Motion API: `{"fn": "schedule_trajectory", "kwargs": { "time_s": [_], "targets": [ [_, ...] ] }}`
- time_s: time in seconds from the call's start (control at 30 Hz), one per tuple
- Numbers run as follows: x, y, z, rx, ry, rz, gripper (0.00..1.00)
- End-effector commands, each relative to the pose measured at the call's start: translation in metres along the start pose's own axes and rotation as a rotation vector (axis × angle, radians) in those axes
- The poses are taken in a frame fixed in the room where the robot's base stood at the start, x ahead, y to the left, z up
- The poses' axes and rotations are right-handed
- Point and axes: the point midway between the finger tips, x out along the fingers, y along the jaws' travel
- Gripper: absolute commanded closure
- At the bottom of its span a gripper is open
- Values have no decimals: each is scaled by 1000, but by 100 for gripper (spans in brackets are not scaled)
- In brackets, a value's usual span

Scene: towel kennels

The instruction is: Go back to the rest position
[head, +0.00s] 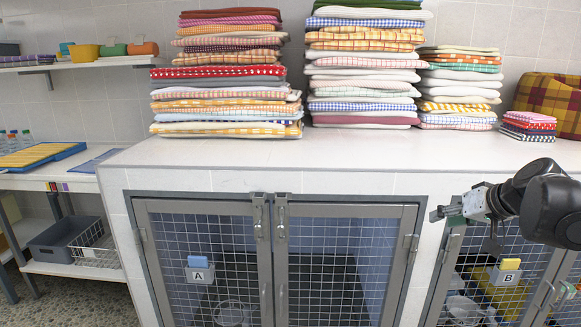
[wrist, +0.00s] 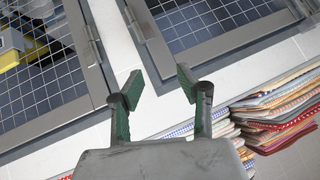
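My gripper (head: 447,212) reaches in from the right in the head view, in front of the kennel fronts below the counter edge. In the wrist view its two green-padded fingers (wrist: 160,85) stand apart with nothing between them. Kennel door A (head: 210,255) is at the left and closed, with a white label A and a blue piece. Kennel door B (head: 490,270) is at the right, partly hidden by my arm, with a white label B and a yellow piece.
Towel stacks (head: 225,75) stand on the white counter (head: 250,152) against the wall. A plaid basket (head: 550,100) sits at the right end. A side table at the left holds a yellow and blue tray (head: 40,157), with a grey bin (head: 70,238) below. Floor shows at the lower left.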

Motion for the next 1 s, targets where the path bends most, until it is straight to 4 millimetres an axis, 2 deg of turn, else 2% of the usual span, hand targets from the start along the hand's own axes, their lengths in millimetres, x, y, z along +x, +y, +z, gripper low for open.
{"fn": "schedule_trajectory", "kwargs": {
  "time_s": [0.03,0.1,0.4,0.7,1.0],
  "targets": [
    [-4,-20,13,-11,-21,5,65],
    [-9,-42,30,-19,-49,19,65],
    [-37,-113,112,-69,-137,91,65],
    [-64,-148,194,-134,-176,169,65],
    [-78,-156,248,-182,-175,220,65]
  ]
}}
